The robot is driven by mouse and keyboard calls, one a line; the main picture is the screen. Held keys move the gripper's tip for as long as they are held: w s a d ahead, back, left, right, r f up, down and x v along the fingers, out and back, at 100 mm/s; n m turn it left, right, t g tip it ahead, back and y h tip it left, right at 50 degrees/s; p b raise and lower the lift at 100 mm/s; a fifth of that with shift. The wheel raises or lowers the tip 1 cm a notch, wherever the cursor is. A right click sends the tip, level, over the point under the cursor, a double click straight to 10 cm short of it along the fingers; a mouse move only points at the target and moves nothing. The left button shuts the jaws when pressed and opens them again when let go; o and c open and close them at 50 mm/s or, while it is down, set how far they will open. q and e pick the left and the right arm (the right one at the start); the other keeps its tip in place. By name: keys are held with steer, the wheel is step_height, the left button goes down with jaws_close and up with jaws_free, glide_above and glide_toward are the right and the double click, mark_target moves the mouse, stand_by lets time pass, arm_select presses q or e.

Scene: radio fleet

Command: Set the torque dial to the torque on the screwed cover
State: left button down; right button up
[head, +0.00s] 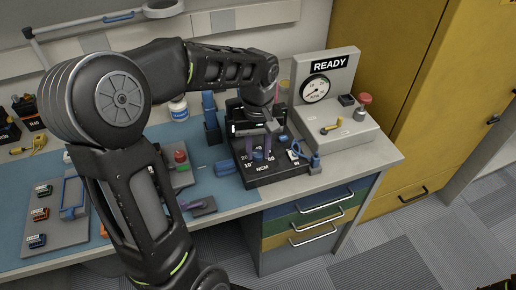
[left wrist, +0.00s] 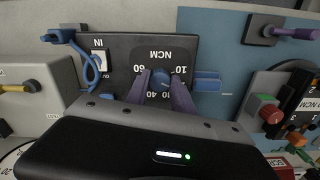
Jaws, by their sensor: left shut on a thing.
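The torque dial is a blue knob (left wrist: 161,82) on a black box (head: 290,172) marked NCM, with numbers around the knob. My left gripper (head: 258,146) reaches down over this box. In the left wrist view its two purple fingers (left wrist: 161,90) stand on either side of the knob and are shut on it. The exact pointer setting is hard to read. A device with a red button (left wrist: 270,113) stands at the right of the left wrist view, with a pale label (left wrist: 309,103) ending in NCM, its number cut off.
A blue cable (left wrist: 88,62) loops beside the IN switch (left wrist: 98,61) on the box. A grey console (head: 345,135) with a READY sign and gauge stands behind right. A grey board (head: 62,225) with small coloured parts lies at the left. Drawers (head: 318,215) are below.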

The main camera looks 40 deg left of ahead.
mark_target(258, 153)
arm_select(q)
steer(key=c, duration=1.1)
jaws_free()
steer(key=shift+r, duration=0.1)
step_height(258, 153, up, 8)
steer(key=shift+f, duration=0.15)
